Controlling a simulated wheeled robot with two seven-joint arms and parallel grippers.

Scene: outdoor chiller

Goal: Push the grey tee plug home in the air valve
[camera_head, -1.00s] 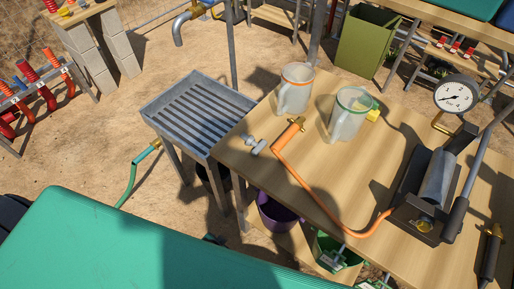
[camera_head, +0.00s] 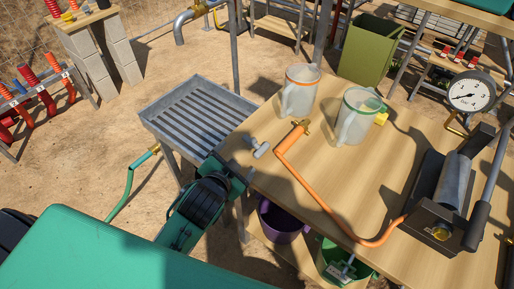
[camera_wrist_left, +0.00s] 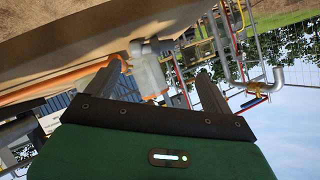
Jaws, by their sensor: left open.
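The small grey tee plug (camera_head: 258,148) is near the left edge of the wooden table in the head view. My left gripper (camera_wrist_left: 158,76) is open and empty in the wrist view. In the head view its green hand (camera_head: 232,173) is beside the table's left edge, just below and left of the tee plug; its fingertips are hard to make out there. My right gripper is not in view.
An orange-rimmed mug (camera_head: 299,92) and a green-rimmed mug (camera_head: 355,117) stand behind the hose. A pump (camera_head: 447,205) and a gauge (camera_head: 471,92) are at the right. A slatted metal tray (camera_head: 196,113) is left of the table.

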